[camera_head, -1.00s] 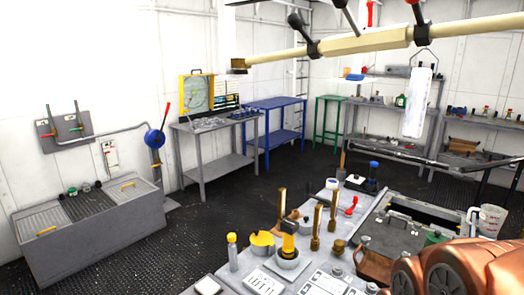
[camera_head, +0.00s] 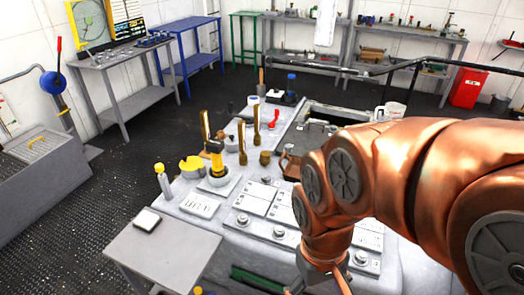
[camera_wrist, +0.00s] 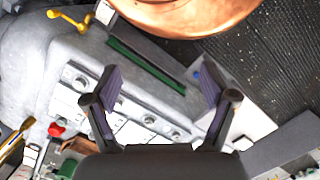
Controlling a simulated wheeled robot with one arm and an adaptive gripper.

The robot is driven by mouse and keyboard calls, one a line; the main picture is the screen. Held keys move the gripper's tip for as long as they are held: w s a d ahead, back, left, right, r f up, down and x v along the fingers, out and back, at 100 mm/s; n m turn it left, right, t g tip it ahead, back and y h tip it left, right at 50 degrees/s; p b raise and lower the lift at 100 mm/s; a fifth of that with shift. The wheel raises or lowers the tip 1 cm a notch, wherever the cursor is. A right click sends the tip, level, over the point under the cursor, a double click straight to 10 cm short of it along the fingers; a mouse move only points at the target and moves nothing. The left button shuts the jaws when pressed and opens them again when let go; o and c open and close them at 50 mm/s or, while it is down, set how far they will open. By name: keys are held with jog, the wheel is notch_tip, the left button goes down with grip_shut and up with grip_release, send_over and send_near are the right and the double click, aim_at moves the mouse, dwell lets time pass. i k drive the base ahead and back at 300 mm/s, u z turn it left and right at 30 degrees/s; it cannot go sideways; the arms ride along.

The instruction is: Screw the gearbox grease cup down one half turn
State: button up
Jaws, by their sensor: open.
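The grey gearbox-like housing (camera_head: 290,245) has pale plates and round bolts on top. I cannot tell for sure which part is the grease cup. A short brass knob (camera_head: 265,158) stands on its top, behind the plates. A yellow-topped round piece (camera_head: 192,166) and a slim yellow-capped piece (camera_head: 162,180) stand at its left end. My gripper (camera_wrist: 160,78) is open and empty in the wrist view, its two fingers wide apart above the plates and a green strip. In the head view my copper arm reaches down at the right, its end cut off by the lower edge.
Several upright brass levers (camera_head: 242,142) and a red-handled part (camera_head: 274,119) rise from the housing. A small grey table (camera_head: 165,250) with a white-topped block (camera_head: 146,220) adjoins its front left. A white mug (camera_head: 395,110) stands behind my arm.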

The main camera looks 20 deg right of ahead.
aim_at(264, 155)
jog(key=u, duration=1.1)
jog(key=i, duration=0.6)
jog(key=z, duration=2.05)
